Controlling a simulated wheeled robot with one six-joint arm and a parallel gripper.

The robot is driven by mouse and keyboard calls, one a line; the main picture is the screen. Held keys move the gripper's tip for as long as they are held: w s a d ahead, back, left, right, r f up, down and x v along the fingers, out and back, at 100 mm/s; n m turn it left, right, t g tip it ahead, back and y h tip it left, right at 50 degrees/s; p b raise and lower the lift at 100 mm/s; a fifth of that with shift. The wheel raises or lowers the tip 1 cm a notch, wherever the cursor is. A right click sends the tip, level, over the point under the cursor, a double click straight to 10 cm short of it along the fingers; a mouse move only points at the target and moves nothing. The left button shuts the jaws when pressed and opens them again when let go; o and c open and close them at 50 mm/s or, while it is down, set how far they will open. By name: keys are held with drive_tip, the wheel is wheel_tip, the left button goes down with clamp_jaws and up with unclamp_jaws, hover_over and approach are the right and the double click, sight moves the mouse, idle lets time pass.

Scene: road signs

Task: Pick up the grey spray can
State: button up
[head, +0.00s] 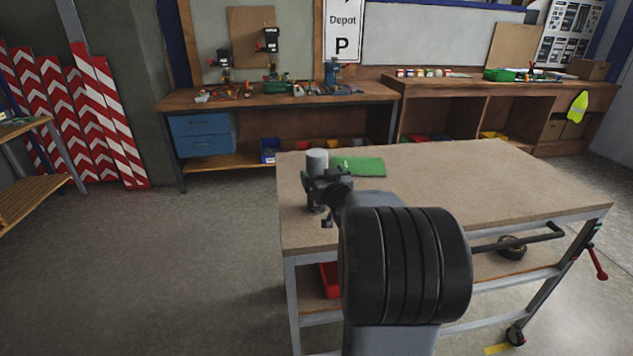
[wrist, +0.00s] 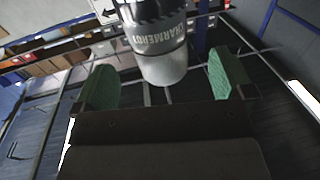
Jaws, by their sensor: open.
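The grey spray can (head: 317,158) shows in the head view at the left part of the workbench, just behind my gripper (head: 322,195), which hides its lower part. My gripper (wrist: 165,82) is open there, with one green-padded finger on each side of the can. Gaps show between the can and both pads. I cannot tell how deep the can sits between the fingers.
The rest of that top is clear. Back benches (head: 285,97) hold tools and bins. Red-white striped boards (head: 100,120) lean at the left. Open floor lies left of the workbench.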

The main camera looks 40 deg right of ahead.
drive_tip(key=shift+p+x, duration=0.65)
drive_tip(key=shift+x, duration=2.2)
drive_tip(key=shift+s, duration=0.1)
drive_tip(key=shift+r, duration=0.1)
drive_tip(key=c, duration=1.6)
